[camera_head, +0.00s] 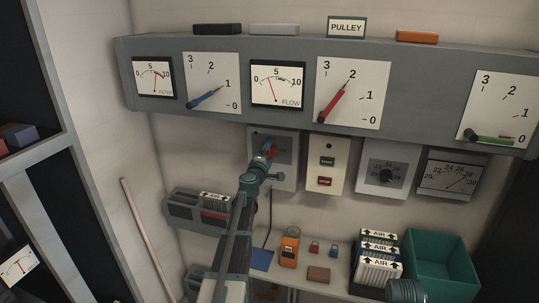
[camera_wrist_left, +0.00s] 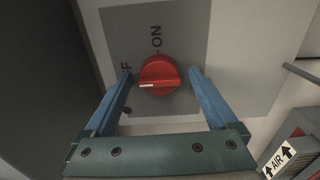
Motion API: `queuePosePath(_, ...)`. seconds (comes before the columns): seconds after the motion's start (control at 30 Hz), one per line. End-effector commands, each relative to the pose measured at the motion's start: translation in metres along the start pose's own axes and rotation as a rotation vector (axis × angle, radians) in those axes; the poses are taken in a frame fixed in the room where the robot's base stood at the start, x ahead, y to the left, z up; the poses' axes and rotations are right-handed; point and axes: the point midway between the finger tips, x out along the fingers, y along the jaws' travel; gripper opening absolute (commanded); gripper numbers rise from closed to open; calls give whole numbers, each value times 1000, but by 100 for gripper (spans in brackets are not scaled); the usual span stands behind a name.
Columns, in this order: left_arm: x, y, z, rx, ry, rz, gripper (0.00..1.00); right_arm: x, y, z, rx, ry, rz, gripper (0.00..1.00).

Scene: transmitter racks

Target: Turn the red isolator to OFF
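The red isolator is a round red knob (camera_wrist_left: 160,75) on a grey plate, on a pale box under the long grey panel. A white line on the knob points left in the left wrist view, towards a label that ends in F and is mostly hidden by a finger. The ON label (camera_wrist_left: 156,37) is above the knob there. In the head view the knob (camera_head: 271,151) is partly covered by my gripper. My left gripper (camera_wrist_left: 161,74) is open, with one blue finger on each side of the knob; I cannot tell whether they touch it.
Below, a bench holds an orange meter (camera_head: 289,248), AIR boxes (camera_head: 379,262) and a green bin (camera_head: 440,262). Gauges line the panel (camera_head: 220,121) above.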

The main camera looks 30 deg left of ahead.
Motion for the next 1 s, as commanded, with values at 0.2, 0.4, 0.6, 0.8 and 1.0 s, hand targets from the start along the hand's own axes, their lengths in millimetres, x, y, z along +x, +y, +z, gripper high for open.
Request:
queuePosePath(0.2, 0, 0, 0, 1, 0, 0, 92, 0, 0, 0, 0, 0, 0, 50)
queuePosePath(0.4, -6, 0, 0, 1, 0, 0, 92, 0, 0, 0, 0, 0, 0, 50)
queuePosePath(0.6, -29, 0, 0, 1, 1, 0, 92, 0, 0, 0, 0, 0, 0, 50)
queuePosePath(0.8, -70, 0, 1, 1, 0, 0, 92, 0, 0, 0, 0, 0, 0, 50)
queuePosePath(1.0, -114, 0, 1, 1, 2, 0, 92, 0, 0, 0, 0, 0, 0, 50)
